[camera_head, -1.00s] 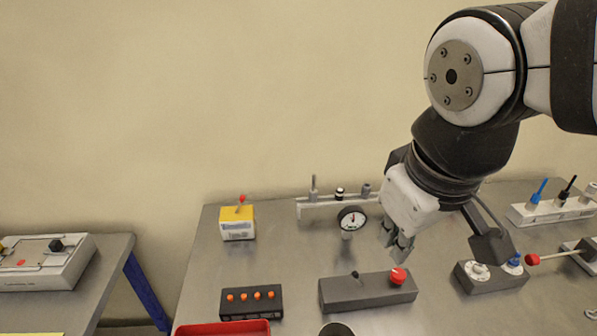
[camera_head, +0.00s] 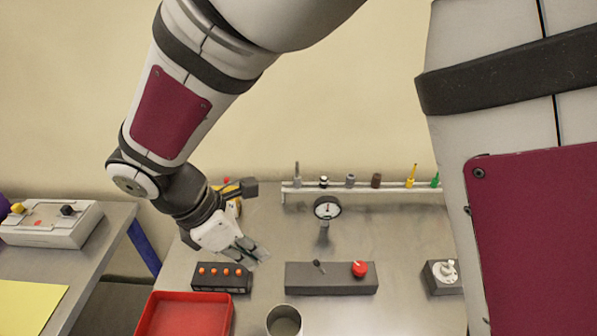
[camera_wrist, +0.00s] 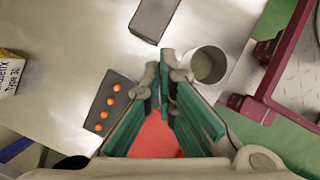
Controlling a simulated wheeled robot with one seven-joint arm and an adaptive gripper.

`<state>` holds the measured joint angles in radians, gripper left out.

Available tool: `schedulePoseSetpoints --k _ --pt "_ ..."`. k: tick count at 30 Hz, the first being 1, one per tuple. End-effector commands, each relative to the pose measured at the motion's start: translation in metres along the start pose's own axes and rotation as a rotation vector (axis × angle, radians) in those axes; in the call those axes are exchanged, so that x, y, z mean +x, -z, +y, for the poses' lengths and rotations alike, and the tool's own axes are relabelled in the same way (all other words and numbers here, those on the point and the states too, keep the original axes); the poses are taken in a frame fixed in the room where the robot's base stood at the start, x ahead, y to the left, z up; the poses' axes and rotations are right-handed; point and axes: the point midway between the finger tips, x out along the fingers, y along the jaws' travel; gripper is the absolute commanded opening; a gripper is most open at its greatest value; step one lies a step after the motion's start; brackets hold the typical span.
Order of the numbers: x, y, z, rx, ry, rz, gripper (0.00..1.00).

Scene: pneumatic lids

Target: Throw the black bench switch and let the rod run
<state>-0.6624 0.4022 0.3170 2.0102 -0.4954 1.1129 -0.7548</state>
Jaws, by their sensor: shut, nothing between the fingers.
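A dark grey box (camera_head: 332,287) on the metal bench carries a small black lever (camera_head: 318,266) on its left and a red round knob (camera_head: 359,269) on its right. The lever is tilted a little to the left. One end of the box shows in the wrist view (camera_wrist: 154,18); its lever is outside that view. My gripper (camera_head: 254,254) is shut and empty, left of the lever, near a black box with orange buttons (camera_head: 221,279). The gripper also shows in the wrist view (camera_wrist: 167,72). I cannot pick out the rod; my arm covers the bench's right side.
A red tray (camera_head: 186,313) and a grey cup (camera_head: 284,320) stand at the front. A gauge (camera_head: 327,208) stands behind the grey box, before a rack (camera_head: 350,189) of small items. A grey box with a white knob (camera_head: 446,274) is at right. A white panel (camera_head: 52,227) is on the left table.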

Motion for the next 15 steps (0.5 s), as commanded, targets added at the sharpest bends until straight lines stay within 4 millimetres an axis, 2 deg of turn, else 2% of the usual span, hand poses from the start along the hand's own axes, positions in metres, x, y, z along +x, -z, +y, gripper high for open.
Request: schedulePoseSetpoints --k 10,15 --pt "0.002 0.0 0.0 0.0 0.001 0.0 0.0" --pt "0.018 0.0 -0.001 0.001 0.004 -0.001 0.0"
